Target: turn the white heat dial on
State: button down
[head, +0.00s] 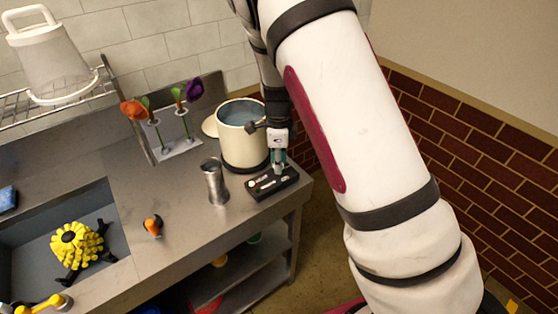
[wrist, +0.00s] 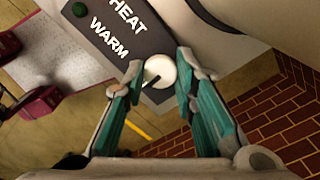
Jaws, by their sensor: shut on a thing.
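The white heat dial (wrist: 160,70) is a round knob at the end of a dark control panel (wrist: 112,35) lettered HEAT and WARM. A dark mark on the dial points down and left in the wrist view. My gripper (wrist: 160,76) is shut on the dial, with a teal-padded finger on each side of it. In the head view my gripper (head: 279,168) reaches down onto the dark panel (head: 262,187) at the counter's right end, and the dial is mostly hidden there. A dark green round spot (wrist: 79,9) shows on the panel's far end.
A cream pot (head: 240,145) of liquid stands right behind the panel, close to my wrist. A metal cup (head: 214,184) stands left of the panel. Flowers stand in a rack (head: 178,149) farther left. A brick wall (head: 470,140) is at right.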

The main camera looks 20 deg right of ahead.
jog(key=shift+m, duration=0.6)
jog(key=c, duration=1.3)
grip_release()
jog(key=shift+r, duration=0.15)
notch_tip(320, 180, up, 12)
